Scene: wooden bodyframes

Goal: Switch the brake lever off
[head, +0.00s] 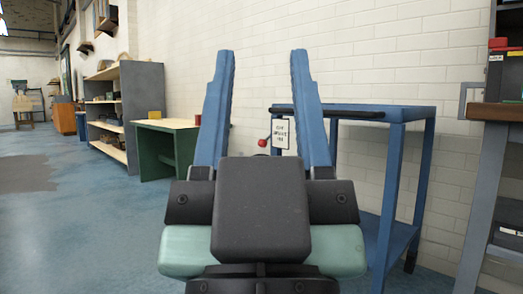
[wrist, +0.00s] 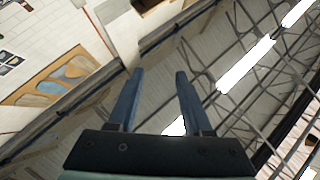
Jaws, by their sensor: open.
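A small lever with a red knob (head: 262,143) shows between my fingers in the head view. It is beside a white printed label (head: 281,134) at the left end of a blue cart (head: 395,112). I take it for the brake lever; its base is partly hidden by my gripper, and its setting cannot be told. My gripper (head: 263,52) is open and empty, fingers pointing up, in front of the cart and apart from the lever. In the wrist view my open fingers (wrist: 159,71) point at the roof and upper wall, and no lever shows.
The blue cart has a black handle bar (head: 340,113) and a lower shelf (head: 390,238). A wooden bench (head: 497,112) stands at the right edge. A green table (head: 152,148) and grey shelves (head: 140,85) stand left along the wall. The blue floor (head: 80,225) at left is clear.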

